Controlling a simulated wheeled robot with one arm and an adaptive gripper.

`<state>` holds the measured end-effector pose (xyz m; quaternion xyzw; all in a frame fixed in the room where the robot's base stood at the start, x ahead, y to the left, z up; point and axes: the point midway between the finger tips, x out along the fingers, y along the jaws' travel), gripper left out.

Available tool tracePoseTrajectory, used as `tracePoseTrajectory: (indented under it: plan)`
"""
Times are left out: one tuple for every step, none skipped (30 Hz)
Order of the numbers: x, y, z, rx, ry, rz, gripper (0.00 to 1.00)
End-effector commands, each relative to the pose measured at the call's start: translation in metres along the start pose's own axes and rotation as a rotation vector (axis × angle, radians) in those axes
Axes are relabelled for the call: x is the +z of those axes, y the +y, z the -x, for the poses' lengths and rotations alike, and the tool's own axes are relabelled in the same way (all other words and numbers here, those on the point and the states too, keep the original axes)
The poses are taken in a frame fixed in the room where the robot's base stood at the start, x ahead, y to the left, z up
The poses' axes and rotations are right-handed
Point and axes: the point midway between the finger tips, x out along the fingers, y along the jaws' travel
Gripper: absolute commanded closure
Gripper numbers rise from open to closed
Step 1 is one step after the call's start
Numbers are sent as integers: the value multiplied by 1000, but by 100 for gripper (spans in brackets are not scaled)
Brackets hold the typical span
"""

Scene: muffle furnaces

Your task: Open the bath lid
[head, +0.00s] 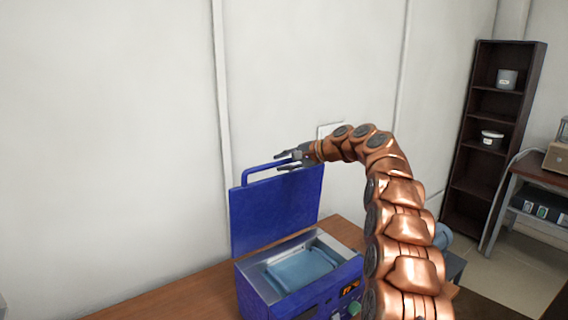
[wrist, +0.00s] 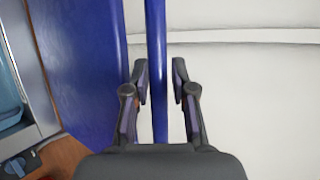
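The blue bath (head: 300,278) stands on the wooden table with a basin of water in its top. Its blue lid (head: 277,208) stands upright at the back, raised off the basin. The lid's blue bar handle (head: 262,170) runs along the lid's top edge. My gripper (head: 283,161) is at the right part of the handle. In the wrist view my gripper (wrist: 160,80) has its fingers apart on both sides of the handle (wrist: 157,60), with a gap on each side. The lid (wrist: 85,65) fills the left of that view.
The wooden table (head: 190,292) has bare room left of the bath. A white wall (head: 110,130) is close behind the lid. A dark shelf (head: 490,130) with pots and a side table (head: 530,172) stand at the right.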

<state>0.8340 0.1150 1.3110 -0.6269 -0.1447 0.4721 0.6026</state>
Motion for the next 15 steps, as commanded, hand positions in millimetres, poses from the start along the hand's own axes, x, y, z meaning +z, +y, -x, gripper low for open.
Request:
tracePoseTrajectory:
  plan:
    - [0,0,0,1,0,0,66]
    - [0,1,0,1,-1,0,63]
    - [0,1,-1,2,-1,-1,59]
    - [0,1,-1,2,-1,-1,57]
    - [0,1,-1,2,-1,-1,57]
    - [0,1,-1,2,-1,-1,57]
    - [0,1,-1,2,-1,-1,57]
    - [0,1,-1,2,-1,-1,57]
    - [0,1,-1,3,-2,-1,57]
    - [0,1,-1,3,-2,-1,57]
    - [0,1,-1,3,-2,-1,57]
    - [0,2,-1,3,-2,-1,57]
    - [0,2,-1,3,-2,-1,57]
    - [0,2,-1,3,-2,-1,57]
    - [0,2,0,3,-2,-1,57]
